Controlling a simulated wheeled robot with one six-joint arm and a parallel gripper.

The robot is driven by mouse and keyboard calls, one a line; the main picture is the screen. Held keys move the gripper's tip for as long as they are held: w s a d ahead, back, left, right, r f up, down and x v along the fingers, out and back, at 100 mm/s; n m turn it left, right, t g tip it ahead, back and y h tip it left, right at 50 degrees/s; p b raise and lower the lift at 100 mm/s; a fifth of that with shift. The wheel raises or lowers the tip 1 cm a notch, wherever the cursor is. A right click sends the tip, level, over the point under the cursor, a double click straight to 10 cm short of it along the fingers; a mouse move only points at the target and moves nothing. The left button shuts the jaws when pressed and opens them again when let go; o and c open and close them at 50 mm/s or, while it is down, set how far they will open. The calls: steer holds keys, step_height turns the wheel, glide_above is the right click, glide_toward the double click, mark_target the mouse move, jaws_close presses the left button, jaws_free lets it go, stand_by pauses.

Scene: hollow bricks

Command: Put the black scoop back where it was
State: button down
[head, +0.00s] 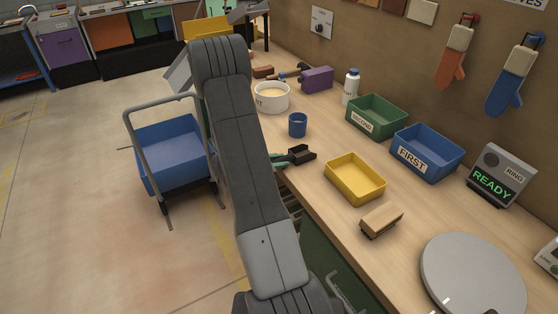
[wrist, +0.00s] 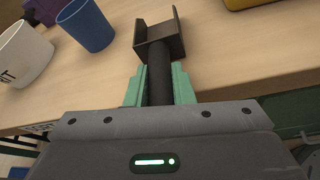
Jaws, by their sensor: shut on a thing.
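The black scoop (wrist: 159,42) is in my gripper (wrist: 159,84). In the wrist view the green fingers are shut on its dark handle, and its open square head points away from me over the wooden bench. In the head view the scoop (head: 301,154) shows at the bench's front edge, just right of my arm, which hides most of my gripper. I cannot tell whether the scoop touches the bench top.
A blue cup (head: 298,125) and a white tub (head: 271,97) with pale contents stand behind the scoop. A yellow tray (head: 355,178) stands to its right, with green (head: 377,117) and blue (head: 427,152) bins beyond. A brush (head: 381,221) lies nearer. Bench space around the scoop is clear.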

steer(key=shift+f+b, duration=0.2)
steer(key=shift+b, duration=0.15)
steer(key=c, duration=1.3)
jaws_free()
steer(key=shift+r, duration=0.1)
steer(key=shift+o, duration=0.2)
steer(key=shift+r+p, duration=0.2)
steer(key=shift+p, duration=0.2)
steer(key=shift+s+a, duration=0.15)
steer(key=shift+a, duration=0.15)
steer(key=b+v, duration=0.2)
steer(key=v, duration=0.9)
steer(key=shift+s, duration=0.15)
steer(key=shift+r, duration=0.1)
